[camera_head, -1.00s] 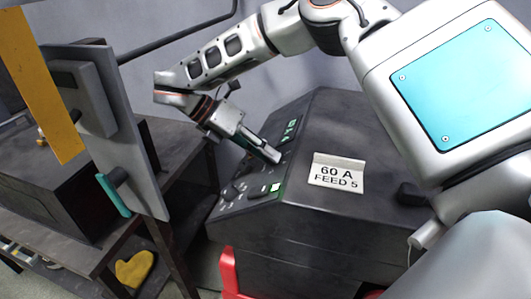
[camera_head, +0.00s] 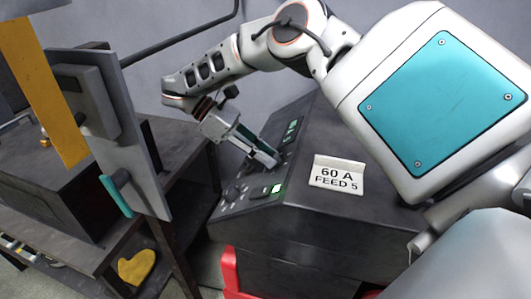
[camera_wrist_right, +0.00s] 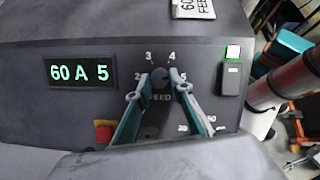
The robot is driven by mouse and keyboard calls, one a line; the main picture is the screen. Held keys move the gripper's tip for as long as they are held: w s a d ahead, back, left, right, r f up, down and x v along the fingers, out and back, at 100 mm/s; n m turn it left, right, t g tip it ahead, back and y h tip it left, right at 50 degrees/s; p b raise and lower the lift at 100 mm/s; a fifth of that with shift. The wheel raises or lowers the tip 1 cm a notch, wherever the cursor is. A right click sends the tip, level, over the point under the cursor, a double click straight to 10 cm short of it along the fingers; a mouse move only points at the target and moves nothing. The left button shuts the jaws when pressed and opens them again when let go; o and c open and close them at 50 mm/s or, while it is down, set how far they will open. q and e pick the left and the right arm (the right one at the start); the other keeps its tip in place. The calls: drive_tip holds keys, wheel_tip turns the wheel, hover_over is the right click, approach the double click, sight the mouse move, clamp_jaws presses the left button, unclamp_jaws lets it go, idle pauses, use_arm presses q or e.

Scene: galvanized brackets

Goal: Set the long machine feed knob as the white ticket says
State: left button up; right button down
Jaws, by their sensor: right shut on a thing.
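The white ticket (camera_head: 338,173) stands on top of the dark machine (camera_head: 290,225) and reads "60 A FEED 5". Its lower edge also shows in the right wrist view (camera_wrist_right: 193,8). My right gripper (camera_head: 268,158) points down at the machine's sloped control panel. In the right wrist view its two teal-edged fingers (camera_wrist_right: 160,92) are shut on the feed knob (camera_wrist_right: 160,75), one on each side. Marks 2, 3, 4 and 5 ring the knob; its pointer is hard to make out. The green display (camera_wrist_right: 79,73) reads "60 A 5". My left gripper is not in view.
A lit switch (camera_wrist_right: 232,55) sits right of the knob. A red-yellow part (camera_wrist_right: 104,130) and a partly hidden scale lie below it. At left stands a dark bench with a grey upright plate (camera_head: 125,150). A yellow glove-like thing (camera_head: 137,268) lies on its lower shelf.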

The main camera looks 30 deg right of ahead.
drive_tip(key=shift+f+m+g+y, duration=0.15)
drive_tip(key=shift+m+g+y, duration=0.15)
drive_tip(key=shift+m, duration=1)
drive_tip(key=c, duration=1.8)
unclamp_jaws()
